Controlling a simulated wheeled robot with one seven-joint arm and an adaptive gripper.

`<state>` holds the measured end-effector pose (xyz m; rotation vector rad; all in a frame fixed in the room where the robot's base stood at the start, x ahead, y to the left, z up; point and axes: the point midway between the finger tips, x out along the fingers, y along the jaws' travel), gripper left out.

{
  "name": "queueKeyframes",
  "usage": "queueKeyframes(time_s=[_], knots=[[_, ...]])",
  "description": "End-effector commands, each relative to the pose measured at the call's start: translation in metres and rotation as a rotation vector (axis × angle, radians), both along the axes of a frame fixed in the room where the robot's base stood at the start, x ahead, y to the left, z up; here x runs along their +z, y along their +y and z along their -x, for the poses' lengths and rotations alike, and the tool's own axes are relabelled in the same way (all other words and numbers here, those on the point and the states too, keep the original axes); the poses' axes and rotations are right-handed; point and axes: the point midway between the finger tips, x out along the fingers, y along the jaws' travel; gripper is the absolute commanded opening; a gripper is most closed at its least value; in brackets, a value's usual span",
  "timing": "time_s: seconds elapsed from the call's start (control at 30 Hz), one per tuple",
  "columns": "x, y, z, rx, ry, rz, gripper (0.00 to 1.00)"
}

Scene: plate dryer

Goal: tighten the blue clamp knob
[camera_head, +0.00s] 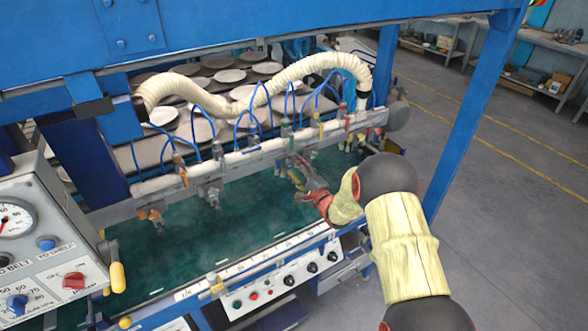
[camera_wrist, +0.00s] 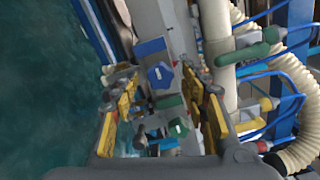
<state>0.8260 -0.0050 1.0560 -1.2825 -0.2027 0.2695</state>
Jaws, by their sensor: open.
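The blue clamp knob (camera_wrist: 159,75) shows in the wrist view as a faceted blue knob on the grey rail. My gripper (camera_wrist: 160,86) is open, with one yellow-padded finger on each side of the knob in the picture. Nothing is held. I cannot tell how far the fingertips are from the knob or whether they touch it. In the head view my gripper (camera_head: 298,171) is at the rail, right of its middle, above the green belt. The blue knob cannot be made out there.
A green knob (camera_wrist: 178,128) sits below the blue one in the wrist view. A cream hose (camera_wrist: 303,130) and blue tubes (camera_wrist: 285,75) lie to the right. The rail (camera_head: 240,165) carries several clamps. The green belt (camera_head: 190,250) below is clear.

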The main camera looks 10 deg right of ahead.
Motion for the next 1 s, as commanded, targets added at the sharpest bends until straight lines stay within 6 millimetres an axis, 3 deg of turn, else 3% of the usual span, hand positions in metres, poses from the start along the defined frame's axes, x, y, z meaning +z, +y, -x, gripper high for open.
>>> queueKeyframes(time_s=[0.17, 0.6, 1.0], knots=[[0.000, -0.007, 0.021, -0.001, 0.001, 0.000, 0.45], [-0.001, -0.033, 0.098, -0.003, 0.002, 0.000, 0.45], [-0.001, -0.037, 0.112, -0.001, 0.001, -0.001, 0.45]])
